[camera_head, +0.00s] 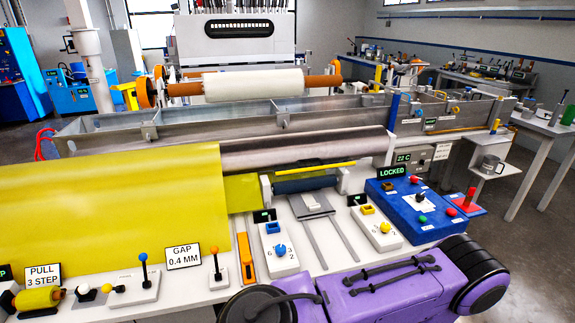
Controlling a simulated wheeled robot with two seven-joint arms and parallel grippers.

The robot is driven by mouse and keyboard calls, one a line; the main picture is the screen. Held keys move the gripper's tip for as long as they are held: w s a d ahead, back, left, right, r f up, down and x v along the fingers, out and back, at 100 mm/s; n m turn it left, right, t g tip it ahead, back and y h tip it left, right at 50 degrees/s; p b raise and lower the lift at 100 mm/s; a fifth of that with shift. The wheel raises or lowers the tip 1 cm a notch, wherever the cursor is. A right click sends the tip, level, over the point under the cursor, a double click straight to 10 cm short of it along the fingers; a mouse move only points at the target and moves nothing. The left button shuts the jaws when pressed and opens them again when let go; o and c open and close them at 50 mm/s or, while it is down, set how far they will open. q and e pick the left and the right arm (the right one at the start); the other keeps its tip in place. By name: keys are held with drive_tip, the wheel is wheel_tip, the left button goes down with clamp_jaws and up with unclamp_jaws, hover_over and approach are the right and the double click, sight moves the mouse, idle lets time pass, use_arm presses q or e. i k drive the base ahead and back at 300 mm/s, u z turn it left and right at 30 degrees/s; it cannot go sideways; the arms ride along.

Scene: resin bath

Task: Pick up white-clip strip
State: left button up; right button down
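No strip with a white clip can be made out for certain. A thin yellow bar (315,170) lies at the foot of the steel roller (300,148), with a small pale piece just behind it. An orange strip (245,257) lies on the white bench, left of the white panel with a blue knob (280,250). A purple arm link of mine, with black joints, crosses the bottom right above the bench's front edge. Neither gripper shows.
A wide yellow sheet (120,210) covers the left of the bench. Levers stand in front of it, beside a "GAP 0.4 MM" sign (184,256). A blue box (415,208) with a "LOCKED" display stands right. A long metal trough (215,125) runs behind.

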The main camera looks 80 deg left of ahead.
sight(310, 201)
drive_tip(key=k, duration=0.15)
drive_tip(key=u, duration=1.2)
